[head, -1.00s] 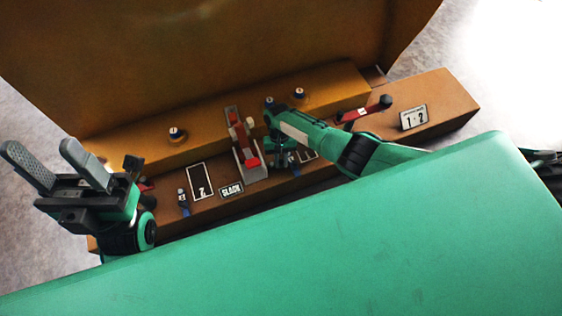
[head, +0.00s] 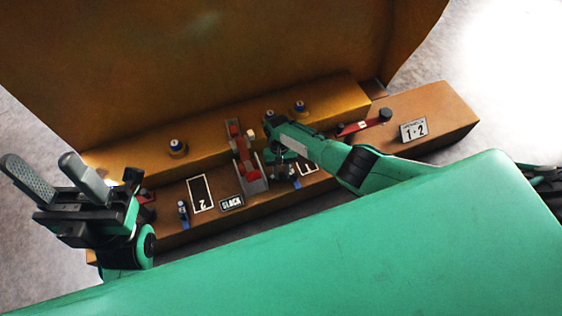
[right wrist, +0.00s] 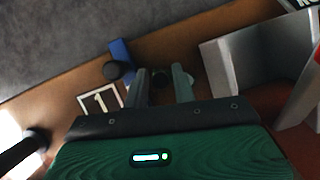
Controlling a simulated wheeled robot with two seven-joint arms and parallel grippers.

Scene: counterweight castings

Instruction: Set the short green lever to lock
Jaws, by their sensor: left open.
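I cannot make out a short green lever in either view. My right gripper (head: 283,170) is over the panel beside the grey bracket. In the right wrist view its fingers (right wrist: 161,88) are apart, with a small dark knob (right wrist: 160,77) seen between them; I cannot tell whether they touch it. A short blue lever (right wrist: 120,50) with a black knob is just left of the fingers. Another short blue lever (head: 183,212) stands at the panel's left. My left gripper (head: 55,182) is open and empty beyond the panel's left end.
A red lever (head: 248,165) sits in a grey bracket (head: 258,186) mid-panel. Another red lever (head: 360,127) with a black knob is at right, near the "1-2" plate (head: 413,130). A "SLACK" plate (head: 231,202) and the "2" frame (head: 201,193) are left. A tall brown wall (head: 220,60) rises behind.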

